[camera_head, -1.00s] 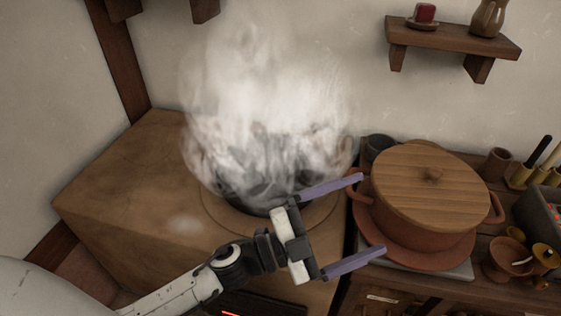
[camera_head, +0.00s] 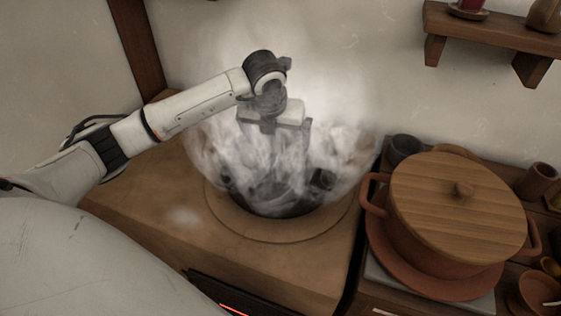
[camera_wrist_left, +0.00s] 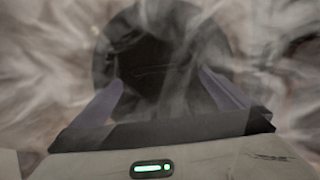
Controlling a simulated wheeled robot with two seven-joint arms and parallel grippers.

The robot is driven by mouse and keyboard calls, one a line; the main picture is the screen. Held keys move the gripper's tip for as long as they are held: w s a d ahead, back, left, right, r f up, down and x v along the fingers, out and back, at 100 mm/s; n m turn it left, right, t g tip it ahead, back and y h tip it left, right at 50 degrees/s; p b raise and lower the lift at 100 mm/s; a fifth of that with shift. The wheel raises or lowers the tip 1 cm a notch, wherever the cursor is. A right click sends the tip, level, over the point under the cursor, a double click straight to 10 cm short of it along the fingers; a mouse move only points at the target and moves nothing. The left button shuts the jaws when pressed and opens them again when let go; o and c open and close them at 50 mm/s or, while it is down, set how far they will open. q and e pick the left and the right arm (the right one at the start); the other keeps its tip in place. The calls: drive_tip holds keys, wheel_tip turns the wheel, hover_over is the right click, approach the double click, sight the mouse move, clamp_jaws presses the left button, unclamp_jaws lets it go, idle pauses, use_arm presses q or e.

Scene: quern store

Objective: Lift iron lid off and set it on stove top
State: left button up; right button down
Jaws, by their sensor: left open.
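A dark pot (camera_head: 285,203) sits in the round opening of the brown stove top (camera_head: 300,265), wrapped in thick steam. Dark lugs show at its sides. The iron lid cannot be clearly told from the pot in the head view. In the left wrist view a dark round shape (camera_wrist_left: 160,45), probably the lid, lies ahead between the fingers. My left gripper (camera_wrist_left: 162,80) is open, with two purple fingers apart and nothing seen gripped. In the head view the left gripper (camera_head: 274,150) points down over the pot, its fingers blurred by steam. My right gripper is not in view.
A clay pot (camera_head: 400,235) with a wooden lid (camera_head: 450,205) stands close right of the stove. Small cups (camera_head: 405,148) stand behind it. A wall shelf (camera_head: 490,38) hangs upper right. The stove top's left part (camera_head: 140,205) is bare.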

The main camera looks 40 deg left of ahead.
sight(280, 148)
use_arm(q)
drive_tip(key=x, duration=0.6)
drive_tip(key=shift+a+f, duration=0.1)
drive_tip(key=shift+f, duration=0.2)
drive_tip(key=shift+c, duration=0.3)
drive_tip(key=c, duration=1.8)
drive_tip(key=shift+w+r, duration=0.25)
drive_tip(key=shift+r, duration=0.05)
drive_tip(key=shift+c, duration=0.4)
